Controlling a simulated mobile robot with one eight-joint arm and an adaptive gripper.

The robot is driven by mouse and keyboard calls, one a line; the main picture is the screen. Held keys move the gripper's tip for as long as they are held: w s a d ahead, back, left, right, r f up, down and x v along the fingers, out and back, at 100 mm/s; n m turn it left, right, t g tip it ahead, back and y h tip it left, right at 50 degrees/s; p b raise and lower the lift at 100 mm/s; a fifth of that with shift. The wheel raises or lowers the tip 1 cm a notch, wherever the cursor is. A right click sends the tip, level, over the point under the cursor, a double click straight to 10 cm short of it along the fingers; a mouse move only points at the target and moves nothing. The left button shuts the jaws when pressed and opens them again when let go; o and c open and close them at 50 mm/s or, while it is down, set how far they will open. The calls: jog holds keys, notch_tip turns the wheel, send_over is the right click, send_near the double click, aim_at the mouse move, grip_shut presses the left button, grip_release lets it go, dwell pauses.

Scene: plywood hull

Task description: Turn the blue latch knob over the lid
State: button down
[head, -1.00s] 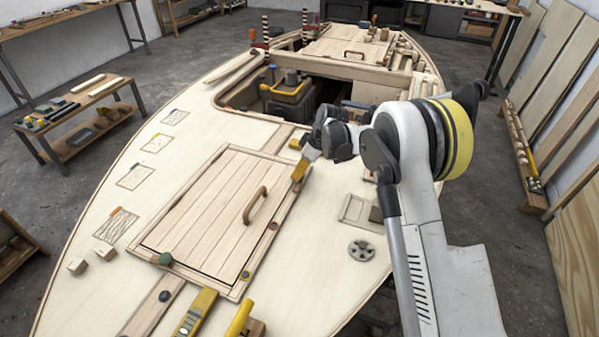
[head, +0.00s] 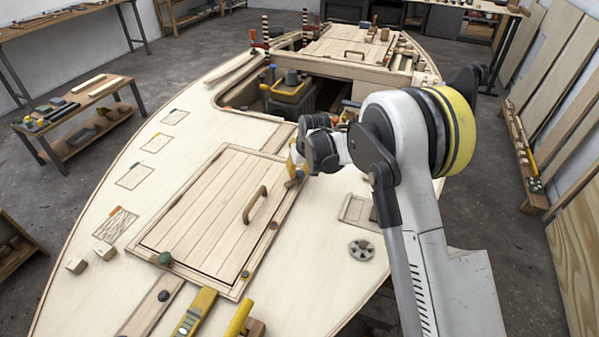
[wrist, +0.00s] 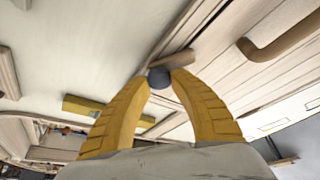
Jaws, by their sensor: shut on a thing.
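The wooden lid (head: 195,215) lies closed in its frame on the deck, with a curved wooden handle (head: 255,205). It also shows at the right of the wrist view (wrist: 232,58). The blue-grey latch knob (wrist: 158,77) is between the yellow fingertips of my gripper (wrist: 160,79), which is shut on it. A short wooden latch bar (wrist: 178,63) extends from the knob towards the lid side; whether it overlaps the lid is unclear. In the head view my gripper (head: 295,166) is at the lid's far right corner, and the knob is hidden there.
A yellow level (head: 196,312) lies nearer. Beyond my gripper is an open hatch with a grey bin (head: 290,100). A round grey fitting (head: 361,249) sits on the right deck.

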jog(key=m+h, duration=0.1)
jog(key=m, duration=0.2)
jog(key=m+h, duration=0.1)
jog(key=m, duration=0.2)
jog(key=shift+a, duration=0.15)
jog(key=m+h, duration=0.2)
jog(key=m, duration=0.3)
jog(key=shift+m, duration=0.3)
jog(key=shift+h, duration=0.3)
jog(key=c, duration=1.1)
grip_release()
jog(key=shift+g, duration=0.3)
jog(key=shift+o, duration=0.2)
jog(key=v, duration=1.2)
jog(key=shift+s, duration=0.1)
